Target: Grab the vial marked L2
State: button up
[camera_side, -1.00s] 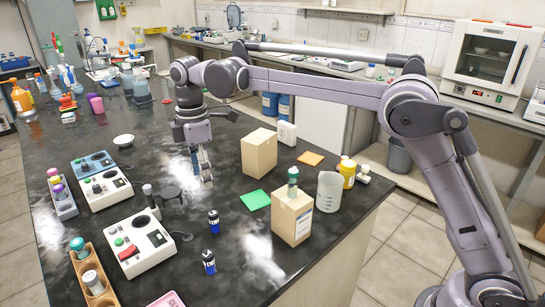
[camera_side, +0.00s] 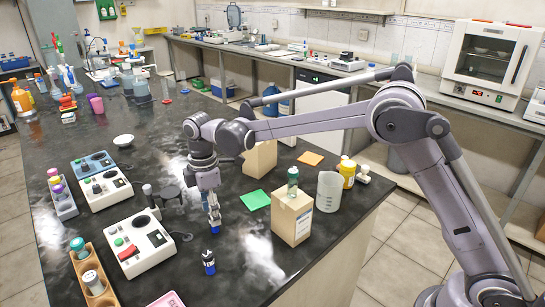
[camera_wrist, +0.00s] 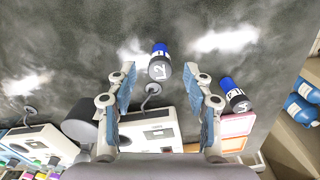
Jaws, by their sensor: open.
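My gripper (camera_wrist: 159,76) is open, with one finger on each side and nothing clasped. In the side view my gripper (camera_side: 214,215) points down right at this vial, hiding most of it; only a dark lower part (camera_side: 215,229) shows.
A white device (camera_side: 138,245) with a red button stands left of my gripper, its cable near. The counter between is clear.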

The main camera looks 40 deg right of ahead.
jog(key=shift+d+f, duration=0.2)
jog(key=shift+f, duration=1.65)
grip_shut()
jog(key=shift+r, duration=0.15)
